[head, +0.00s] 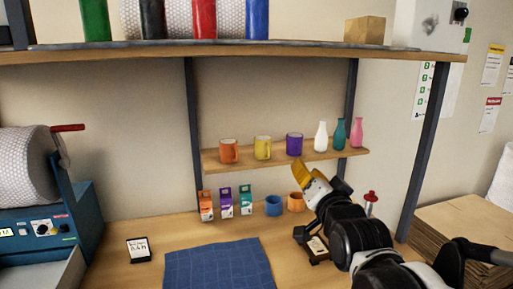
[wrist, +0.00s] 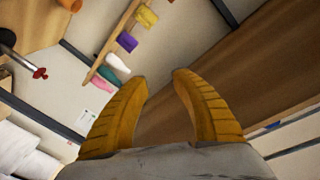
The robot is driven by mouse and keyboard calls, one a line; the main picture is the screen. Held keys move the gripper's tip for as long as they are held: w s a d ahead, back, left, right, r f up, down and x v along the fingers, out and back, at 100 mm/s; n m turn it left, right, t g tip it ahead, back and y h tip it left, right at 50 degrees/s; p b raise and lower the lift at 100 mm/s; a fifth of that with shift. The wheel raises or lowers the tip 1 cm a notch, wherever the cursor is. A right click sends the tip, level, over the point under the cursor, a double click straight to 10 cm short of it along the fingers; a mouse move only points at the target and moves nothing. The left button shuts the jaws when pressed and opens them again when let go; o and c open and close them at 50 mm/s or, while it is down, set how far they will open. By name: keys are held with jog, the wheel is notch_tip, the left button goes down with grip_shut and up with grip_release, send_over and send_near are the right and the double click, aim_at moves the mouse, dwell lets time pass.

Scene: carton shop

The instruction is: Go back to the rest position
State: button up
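My gripper (head: 301,173) has yellow fingers and is raised above the right part of the table, in front of the small shelf. In the wrist view my gripper (wrist: 160,80) shows two curved fingers spread apart with nothing between them. The view is tilted, with the wall and a brown board behind the gap. In the head view the dark arm reaches up and left from the lower right corner.
The small shelf (head: 222,163) holds several mugs and bottles. Below stand small cartons (head: 226,203), a blue cup (head: 273,206) and an orange cup (head: 296,202). A blue mat (head: 218,268) lies in front. An upper shelf (head: 270,50) spans overhead; a machine (head: 45,215) stands left.

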jog(key=s+d+f+n+g+b, duration=0.1)
jog(key=s+d+f+n+g, duration=0.1)
jog(key=s+f, duration=0.5)
jog(key=s+d+f+n+g+h+b, duration=0.1)
jog(key=s+d+f+n+g+b, duration=0.1)
jog(key=s+f+g, duration=0.3)
jog(key=s+d+f+n+g+h+b, duration=0.1)
jog(key=s+d+f+g+b, duration=0.1)
jog(key=s+f, duration=0.9)
notch_tip(320, 180, down, 4)
jog(key=shift+s+d+r+n+g, duration=0.25)
jog(key=shift+d+n+g, duration=0.2)
jog(key=shift+g, duration=0.45)
